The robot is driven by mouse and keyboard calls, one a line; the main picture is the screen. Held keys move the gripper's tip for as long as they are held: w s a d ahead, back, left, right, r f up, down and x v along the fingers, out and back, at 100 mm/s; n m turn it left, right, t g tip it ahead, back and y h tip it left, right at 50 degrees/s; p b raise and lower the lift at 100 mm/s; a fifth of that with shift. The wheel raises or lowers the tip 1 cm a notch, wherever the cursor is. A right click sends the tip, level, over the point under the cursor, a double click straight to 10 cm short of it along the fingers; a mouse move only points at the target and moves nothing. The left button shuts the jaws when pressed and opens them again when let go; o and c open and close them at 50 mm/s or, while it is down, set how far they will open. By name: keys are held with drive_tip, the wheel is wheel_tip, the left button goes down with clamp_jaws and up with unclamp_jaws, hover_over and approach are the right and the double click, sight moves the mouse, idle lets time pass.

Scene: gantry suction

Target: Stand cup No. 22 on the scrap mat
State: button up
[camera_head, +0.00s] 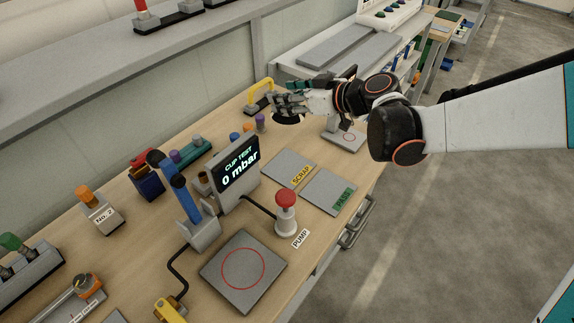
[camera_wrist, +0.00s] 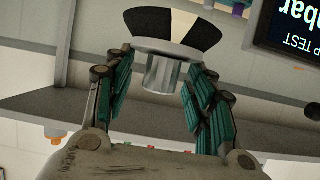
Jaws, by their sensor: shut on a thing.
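In the wrist view, my gripper (camera_wrist: 162,88) is shut on the metal stem of a suction cup (camera_wrist: 150,20), which has a black rim with a pale wedge. No number on it can be read, so I cannot tell if it is No. 22. In the head view my gripper (camera_head: 285,104) is above the far part of the bench, with the dark cup (camera_head: 287,121) under its fingers, apparently off the bench. The grey scrap mat (camera_head: 280,166) with the yellow SCRAP label lies bare, nearer than my gripper.
The grey PASS mat (camera_head: 322,187) lies bare beside the scrap mat. The CUP TEST display (camera_head: 238,172) reads 0 mbar, next to the red-topped pump button (camera_head: 286,212). A test plate (camera_head: 243,268) with a red circle is in front. A yellow handle (camera_head: 262,90) stands behind my gripper.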

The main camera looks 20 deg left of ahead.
wheel_tip(320, 180, down, 20)
drive_tip(key=b, duration=0.7)
drive_tip(key=shift+s+a+r, duration=0.1)
drive_tip(key=shift+a, duration=0.05)
drive_tip(key=shift+b, duration=0.35)
drive_tip(key=o, duration=1.1)
drive_tip(key=shift+o, duration=0.2)
drive_tip(key=shift+d+r, duration=0.1)
drive_tip(key=shift+d, duration=0.1)
drive_tip(key=p+v, duration=0.3)
drive_tip(key=v, duration=0.8)
drive_tip(key=shift+d+p, duration=0.25)
drive_tip(key=shift+p, duration=0.05)
drive_tip(key=shift+s+r, duration=0.1)
drive_tip(key=shift+s, duration=0.05)
